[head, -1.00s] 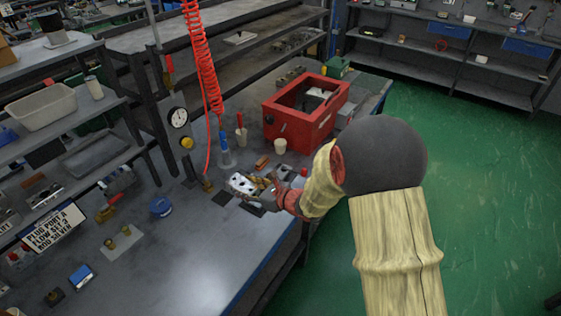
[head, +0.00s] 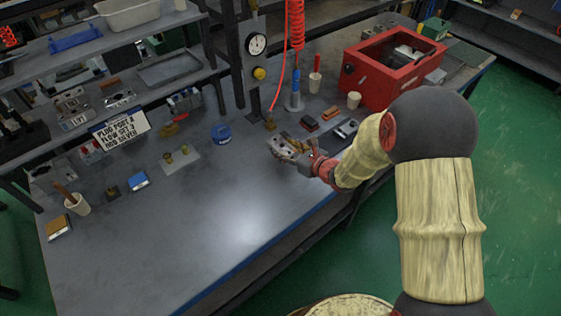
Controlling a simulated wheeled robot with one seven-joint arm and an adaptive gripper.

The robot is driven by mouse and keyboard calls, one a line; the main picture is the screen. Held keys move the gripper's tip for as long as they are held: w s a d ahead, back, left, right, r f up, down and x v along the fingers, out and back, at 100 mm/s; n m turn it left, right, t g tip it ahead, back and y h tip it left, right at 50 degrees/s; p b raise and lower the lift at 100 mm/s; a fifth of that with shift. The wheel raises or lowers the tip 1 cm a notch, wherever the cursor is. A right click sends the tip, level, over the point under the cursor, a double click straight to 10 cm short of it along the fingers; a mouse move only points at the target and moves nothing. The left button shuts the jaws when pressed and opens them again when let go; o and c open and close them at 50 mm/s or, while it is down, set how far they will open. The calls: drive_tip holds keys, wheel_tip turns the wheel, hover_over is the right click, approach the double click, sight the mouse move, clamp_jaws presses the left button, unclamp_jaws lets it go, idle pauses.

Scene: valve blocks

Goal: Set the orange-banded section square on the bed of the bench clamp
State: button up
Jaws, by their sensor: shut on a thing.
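My gripper (head: 308,152) is above the bench, right of centre in the head view, shut on a small silver valve block (head: 281,148) with dark holes. A brassy or orange part shows along the block's upper side, but I cannot tell whether this is the orange band. The block looks tilted, and its gap to the bench top is unclear. The fingers are small and partly hidden by the block and red wrist. A silver and dark device (head: 184,101) at the back of the bench may be the bench clamp; its bed cannot be made out.
The bench (head: 215,220) is clear at front centre. A brassy fitting plate (head: 178,160), blue round item (head: 221,133) and blue block (head: 138,181) lie left. A red hose (head: 295,22) hangs behind.

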sight(280, 164)
drive_tip(key=shift+a+f, duration=0.65)
drive_tip(key=shift+f, duration=0.05)
drive_tip(key=shift+w+a+f+b, duration=0.15)
drive_tip(key=shift+f+b, duration=0.45)
drive_tip(key=shift+f, duration=0.3)
drive_tip(key=shift+s+a+f+b, duration=0.15)
drive_tip(key=shift+f+b, duration=0.4)
drive_tip(key=shift+f, duration=0.3)
drive_tip(key=shift+w, duration=0.1)
drive_tip(key=shift+f, duration=0.15)
drive_tip(key=o, duration=1.6)
drive_tip(key=shift+f, duration=0.1)
